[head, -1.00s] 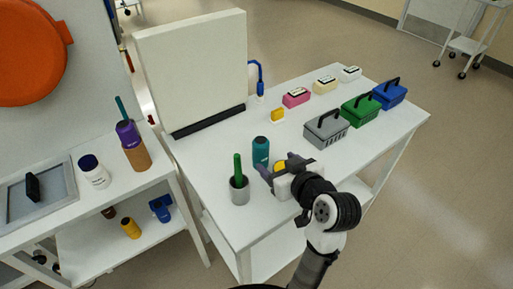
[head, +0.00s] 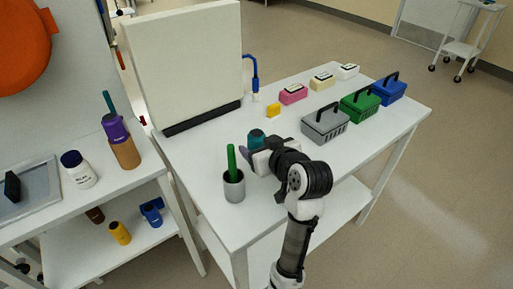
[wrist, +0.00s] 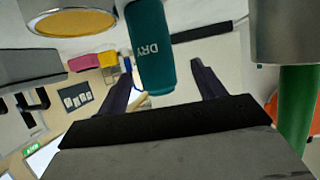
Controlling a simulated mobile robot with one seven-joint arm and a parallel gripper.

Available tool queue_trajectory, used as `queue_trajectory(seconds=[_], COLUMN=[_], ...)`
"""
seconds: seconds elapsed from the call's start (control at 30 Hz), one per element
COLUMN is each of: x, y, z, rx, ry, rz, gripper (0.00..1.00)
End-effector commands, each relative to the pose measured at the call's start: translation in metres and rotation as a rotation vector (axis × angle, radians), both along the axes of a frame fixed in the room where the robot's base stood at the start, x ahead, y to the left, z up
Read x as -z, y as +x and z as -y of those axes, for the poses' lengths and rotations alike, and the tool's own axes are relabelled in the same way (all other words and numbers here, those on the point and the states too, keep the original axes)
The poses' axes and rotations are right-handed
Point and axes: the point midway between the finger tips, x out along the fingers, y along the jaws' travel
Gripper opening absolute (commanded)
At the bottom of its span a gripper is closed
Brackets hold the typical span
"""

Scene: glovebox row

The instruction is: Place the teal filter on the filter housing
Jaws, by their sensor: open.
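The teal filter (head: 256,135) is a cylinder standing on the white table, its lower part hidden behind my gripper (head: 252,150) in the head view. In the wrist view, the teal filter (wrist: 150,50) bears the word DRY and shows between the two spread fingers of my gripper (wrist: 161,70). The fingers are open, with a gap on either side of it. I cannot tell for sure which thing is the filter housing; a round metal-rimmed piece with a yellow face (wrist: 72,22) shows at the wrist view's top left.
A grey cup (head: 234,188) holding a green stick stands close to my gripper's left. Grey (head: 325,124), green (head: 360,108) and blue (head: 390,90) baskets line the table's right side. A tall white panel (head: 185,65) stands at the back left. The table's middle is mostly clear.

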Motion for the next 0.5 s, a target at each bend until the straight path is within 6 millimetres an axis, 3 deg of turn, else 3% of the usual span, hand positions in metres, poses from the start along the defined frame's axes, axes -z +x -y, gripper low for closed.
queue_trajectory(seconds=[0.3,0.5], x=[0.014,0.019], y=[0.037,0.044], z=[-0.014,-0.018], rx=[-0.001,-0.001], ry=[0.001,0.000], rz=[-0.003,0.000], gripper=[0.69,0.69])
